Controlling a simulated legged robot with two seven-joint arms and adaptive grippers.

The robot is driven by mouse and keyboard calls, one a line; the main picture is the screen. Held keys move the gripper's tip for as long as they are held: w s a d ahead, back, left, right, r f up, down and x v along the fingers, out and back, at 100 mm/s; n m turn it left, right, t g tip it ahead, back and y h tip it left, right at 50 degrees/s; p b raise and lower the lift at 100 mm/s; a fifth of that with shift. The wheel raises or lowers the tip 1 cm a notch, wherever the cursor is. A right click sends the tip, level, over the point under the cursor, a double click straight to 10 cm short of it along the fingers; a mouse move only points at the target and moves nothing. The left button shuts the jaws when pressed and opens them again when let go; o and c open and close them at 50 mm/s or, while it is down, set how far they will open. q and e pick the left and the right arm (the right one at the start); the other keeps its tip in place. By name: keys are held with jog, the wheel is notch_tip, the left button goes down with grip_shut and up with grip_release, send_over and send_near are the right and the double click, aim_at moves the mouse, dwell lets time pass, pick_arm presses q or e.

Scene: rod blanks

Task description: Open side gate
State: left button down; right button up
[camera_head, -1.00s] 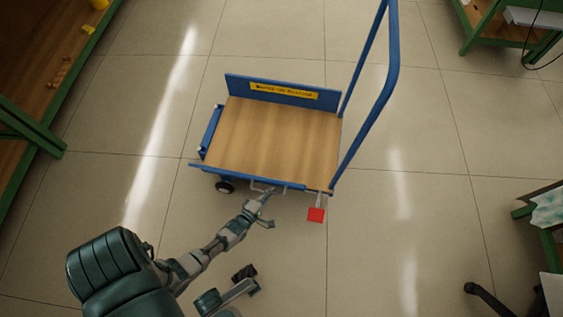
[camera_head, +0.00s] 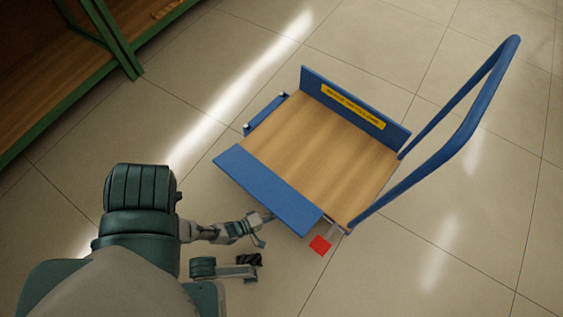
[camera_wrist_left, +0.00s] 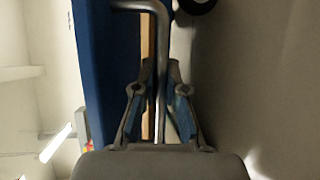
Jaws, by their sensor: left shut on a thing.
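The cart's near side gate (camera_head: 268,190) is a blue panel along the near edge of the wooden deck. It shows its broad face in the head view and looks swung down from upright. In the left wrist view, a bent grey metal handle bar (camera_wrist_left: 160,45) runs beside a blue panel (camera_wrist_left: 92,60). My left gripper (camera_head: 262,230) is at the gate's near edge. In the wrist view the left gripper (camera_wrist_left: 160,95) is shut on the bar, one finger on each side. The gate's hinges are hidden.
The far side gate (camera_head: 355,108), with a yellow label, stands upright. A low blue end panel (camera_head: 266,113) is at the left and a tall blue push handle (camera_head: 450,140) at the right. A red plate (camera_head: 320,245) sticks out at the near corner. Green-framed shelving (camera_head: 120,45) stands upper left.

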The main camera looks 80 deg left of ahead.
aim_at(276, 209)
pick_arm(q)
jog(key=shift+f, duration=0.6)
jog(key=c, duration=1.2)
grip_release()
jog(key=shift+r, duration=0.15)
jog(key=shift+r, duration=4.75)
